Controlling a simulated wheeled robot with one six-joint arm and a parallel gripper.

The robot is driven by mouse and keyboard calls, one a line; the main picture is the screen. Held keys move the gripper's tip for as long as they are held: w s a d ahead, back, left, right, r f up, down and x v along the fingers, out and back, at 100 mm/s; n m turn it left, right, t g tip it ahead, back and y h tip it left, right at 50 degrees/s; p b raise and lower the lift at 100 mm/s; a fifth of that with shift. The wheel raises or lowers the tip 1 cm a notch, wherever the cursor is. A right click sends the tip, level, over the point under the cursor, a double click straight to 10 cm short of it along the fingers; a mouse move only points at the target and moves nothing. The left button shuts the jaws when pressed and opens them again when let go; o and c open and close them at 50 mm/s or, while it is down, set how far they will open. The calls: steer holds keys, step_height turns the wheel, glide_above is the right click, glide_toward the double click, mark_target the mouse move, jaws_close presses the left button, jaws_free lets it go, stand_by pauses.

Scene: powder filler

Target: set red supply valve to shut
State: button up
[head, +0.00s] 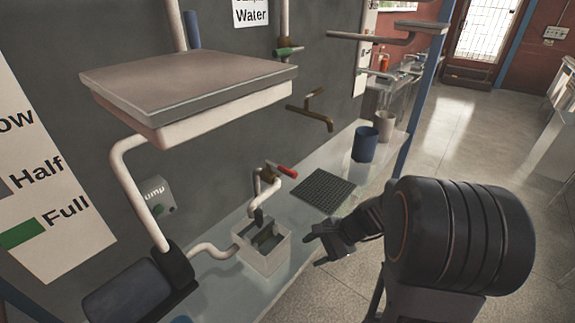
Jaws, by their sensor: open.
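The red supply valve (285,171) shows as a short red lever on a cream pipe against the dark wall panel, right of the picture's lower-left pump area. The lever points to the right and slightly down. Its exact setting cannot be read from this view. My gripper (314,248) is open and empty. It is below and to the right of the red lever, apart from it, with its fingers pointing left towards the white open box. The lever is not hidden by my arm.
A white open box (246,258) stands below the valve pipe. A dark grid mat (323,191), a blue cup (365,146) and a pale cup (385,127) are on the counter. A brass tap (318,114) and a large covered tank (190,110) project from the wall above.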

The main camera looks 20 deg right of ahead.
steer(key=w+d+r+m+t+y, duration=0.35)
steer(key=w+m+t, duration=0.4)
steer(key=m, duration=0.25)
steer(key=m+t+h, duration=0.2)
steer(key=m+t, duration=0.3)
steer(key=m, duration=0.2)
glide_toward(288, 172)
steer(key=shift+y, duration=0.25)
steer(key=p+x, duration=0.1)
steer(key=x, duration=0.2)
steer(key=f+p+x, duration=0.1)
steer(key=x, duration=0.3)
steer(key=d+p+x, duration=0.1)
steer(key=x, duration=0.3)
steer(key=shift+w+f+p, duration=0.25)
steer(key=shift+w+p, duration=0.05)
steer(key=shift+p, duration=0.1)
steer(key=shift+c, duration=0.4)
jaws_close()
